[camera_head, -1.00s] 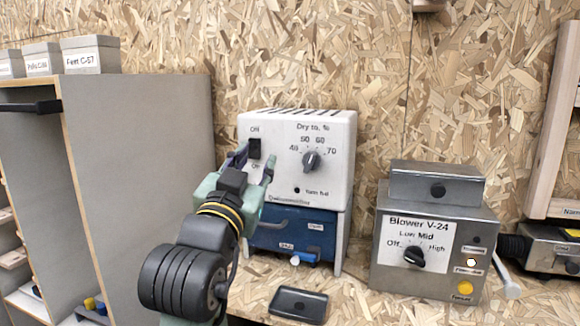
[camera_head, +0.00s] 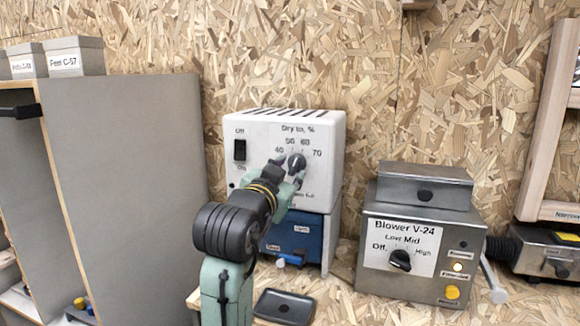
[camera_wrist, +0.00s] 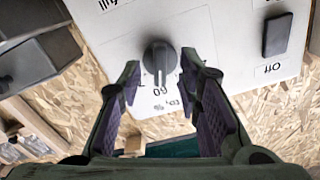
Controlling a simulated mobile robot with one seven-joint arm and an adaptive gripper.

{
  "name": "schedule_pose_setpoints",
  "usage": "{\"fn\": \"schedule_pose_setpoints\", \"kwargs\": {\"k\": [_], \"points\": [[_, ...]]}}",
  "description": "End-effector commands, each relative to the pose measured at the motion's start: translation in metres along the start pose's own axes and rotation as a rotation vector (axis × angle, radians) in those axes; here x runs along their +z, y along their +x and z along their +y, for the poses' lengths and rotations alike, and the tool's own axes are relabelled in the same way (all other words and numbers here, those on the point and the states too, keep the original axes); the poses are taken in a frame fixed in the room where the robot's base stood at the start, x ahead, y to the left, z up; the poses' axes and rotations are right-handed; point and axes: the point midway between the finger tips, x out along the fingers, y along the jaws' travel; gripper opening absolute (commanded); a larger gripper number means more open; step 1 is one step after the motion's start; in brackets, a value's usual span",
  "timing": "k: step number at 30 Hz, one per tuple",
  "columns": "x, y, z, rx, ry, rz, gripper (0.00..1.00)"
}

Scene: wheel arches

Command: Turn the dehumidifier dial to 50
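The dehumidifier (camera_head: 325,135) is a white box with a vented top and "Dry to, %" scale marked 40, 50, 60, 70. Its dark dial (camera_head: 297,162) also shows in the wrist view (camera_wrist: 159,56), where the panel is upside down and the dial's pale mark points at about 60. My gripper (camera_head: 289,171) is at the dial. In the wrist view, my gripper (camera_wrist: 160,66) is open, with one finger on each side of the dial and visible gaps. The 50 is hidden in the wrist view by a finger.
A black Off/On switch (camera_head: 240,150) is left of the dial. Below are a blue unit (camera_head: 308,238) and a black tray (camera_head: 284,306). The grey Blower V-24 (camera_head: 416,225) stands to the right. A grey cabinet (camera_head: 125,160) stands at left.

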Motion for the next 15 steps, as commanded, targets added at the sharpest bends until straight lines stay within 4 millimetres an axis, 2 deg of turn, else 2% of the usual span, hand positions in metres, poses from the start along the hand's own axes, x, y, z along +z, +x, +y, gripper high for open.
{"fn": "schedule_pose_setpoints", "kwargs": {"k": [3,6,15], "points": [[-0.001,0.014,0.000,0.001,-0.002,-0.001,0.32],[0.000,0.019,0.000,0.000,-0.001,-0.001,0.32],[0.000,0.021,0.000,-0.001,0.000,0.000,0.32]]}}
